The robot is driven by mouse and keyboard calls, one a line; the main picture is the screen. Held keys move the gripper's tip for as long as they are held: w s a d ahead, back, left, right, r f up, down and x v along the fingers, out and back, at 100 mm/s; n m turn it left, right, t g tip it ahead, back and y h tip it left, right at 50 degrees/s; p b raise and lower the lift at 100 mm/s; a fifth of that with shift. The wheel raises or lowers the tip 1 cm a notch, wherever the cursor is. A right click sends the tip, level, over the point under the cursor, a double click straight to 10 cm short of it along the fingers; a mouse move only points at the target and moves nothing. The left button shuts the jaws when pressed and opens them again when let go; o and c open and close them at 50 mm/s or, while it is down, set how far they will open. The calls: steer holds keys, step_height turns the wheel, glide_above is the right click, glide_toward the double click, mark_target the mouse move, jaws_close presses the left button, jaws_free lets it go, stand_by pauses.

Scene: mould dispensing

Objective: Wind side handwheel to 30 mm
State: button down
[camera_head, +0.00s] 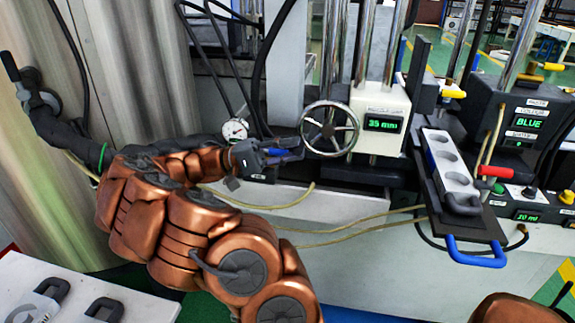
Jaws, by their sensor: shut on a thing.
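The side handwheel (329,129), a silver spoked wheel, stands on the left side of a white unit. The unit's green display (383,125) seems to read 35 mm. My gripper (290,149) is at the left rim of the wheel, at the end of my copper-coloured arm. Its fingers are closed by the rim, apparently on the wheel's rim or handle. The exact contact is small and partly hidden by the fingers.
A tray with round moulds (449,160) and a blue handle (475,252) juts out at the right. A dial gauge (235,130) and loose tan hoses (370,236) lie near my arm. A white board with dark handles (60,298) is at lower left.

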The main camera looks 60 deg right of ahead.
steer(key=b, duration=0.2)
steer(key=shift+s+d+f+b, duration=0.1)
steer(key=shift+d+f+b, duration=0.15)
steer(key=shift+b, duration=0.1)
stand_by(0.4)
steer(key=c, duration=1.2)
jaws_free()
steer(key=shift+s+d, duration=0.1)
steer(key=shift+o, duration=0.9)
steer(key=shift+a, duration=0.3)
steer(key=shift+r, duration=0.1)
